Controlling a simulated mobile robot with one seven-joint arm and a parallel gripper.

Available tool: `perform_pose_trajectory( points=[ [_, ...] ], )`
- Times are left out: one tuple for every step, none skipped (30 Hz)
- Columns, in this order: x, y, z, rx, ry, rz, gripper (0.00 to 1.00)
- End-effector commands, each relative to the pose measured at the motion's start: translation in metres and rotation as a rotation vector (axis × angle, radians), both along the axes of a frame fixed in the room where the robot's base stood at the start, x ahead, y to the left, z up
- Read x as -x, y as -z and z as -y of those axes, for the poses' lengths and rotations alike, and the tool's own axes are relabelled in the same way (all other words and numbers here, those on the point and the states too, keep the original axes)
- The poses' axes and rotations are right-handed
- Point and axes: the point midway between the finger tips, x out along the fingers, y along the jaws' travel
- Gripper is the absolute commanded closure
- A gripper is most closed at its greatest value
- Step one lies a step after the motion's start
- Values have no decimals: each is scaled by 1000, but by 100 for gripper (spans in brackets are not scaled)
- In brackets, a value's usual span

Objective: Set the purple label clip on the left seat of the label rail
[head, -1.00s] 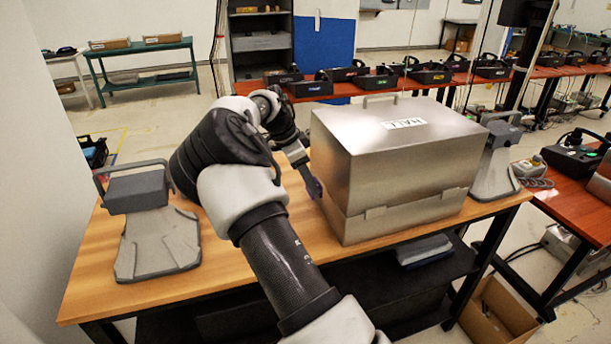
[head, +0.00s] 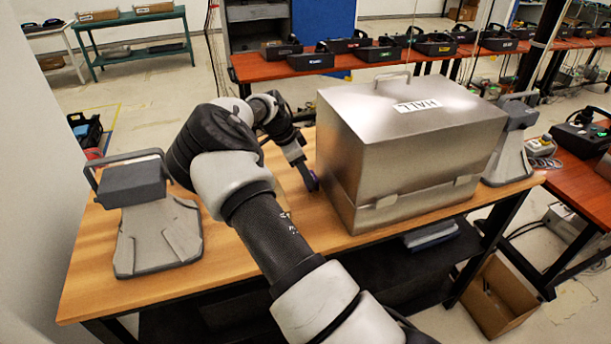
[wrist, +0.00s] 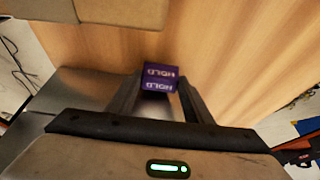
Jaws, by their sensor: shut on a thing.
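The purple label clip (wrist: 160,77) shows in the wrist view with the white word HOLD on its faces, reading upside down. My gripper (wrist: 158,92) is shut on it, one finger on each side. In the head view the purple clip (head: 315,182) is a small patch at the tip of my gripper (head: 309,177), just left of the metal box and above the wooden table. I cannot make out the label rail or its left seat in either view.
A large metal box (head: 400,150) marked HALL stands close right of my gripper on the wooden table (head: 85,270). Table between left stand and box is mostly bare around my arm.

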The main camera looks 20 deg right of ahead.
Motion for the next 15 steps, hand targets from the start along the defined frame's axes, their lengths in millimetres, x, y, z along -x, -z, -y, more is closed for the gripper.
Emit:
perform_pose_trajectory(
  points=[
    [1, 7, 0, 0, 0, -3, 75],
    [1, 11, 0, 1, 0, -3, 75],
    [1, 14, 0, 1, 0, -3, 75],
    [1, 15, 0, 0, 0, -1, 75],
    [0, 16, 0, 0, 0, 0, 75],
    [0, 15, 0, 0, 0, 0, 75],
    [0, 15, 0, 0, 0, 0, 75],
    [0, 15, 0, 0, 0, 0, 75],
    [0, 15, 0, 0, 0, 0, 75],
    [0, 16, 0, 0, 0, 0, 75],
    [0, 16, 0, 0, 0, 0, 75],
    [0, 18, 0, -1, 0, 0, 75],
    [0, 17, 0, -1, 0, 0, 51],
    [0, 17, 0, -1, 0, 0, 46],
    [0, 17, 0, -1, 0, 0, 39]
  ],
)
